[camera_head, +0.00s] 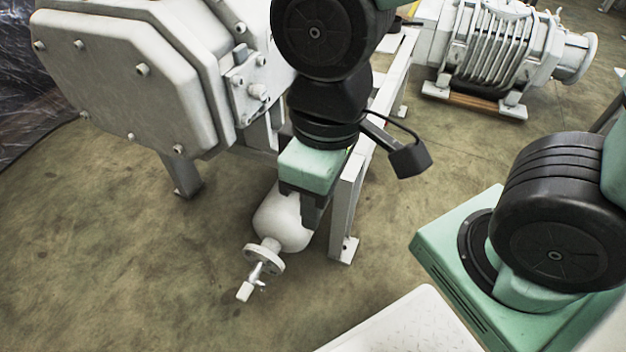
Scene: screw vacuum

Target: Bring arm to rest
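My gripper (304,207) hangs at the end of my arm in the middle of the view, below the green wrist block. Its dark fingers point down, in front of or beside a white rounded vessel (277,219). I cannot tell whether they touch it. The space between the fingertips does not show clearly, so its opening is unclear. Below the vessel are a round flange (264,257) and a small valve with a white handle (245,291), both clear of my gripper.
A large white machine housing (120,75) stands at the upper left on legs. A white metal frame (350,200) stands just right of my gripper. A ribbed white pump (505,45) sits on the floor at the upper right. Open floor (130,260) lies at the lower left.

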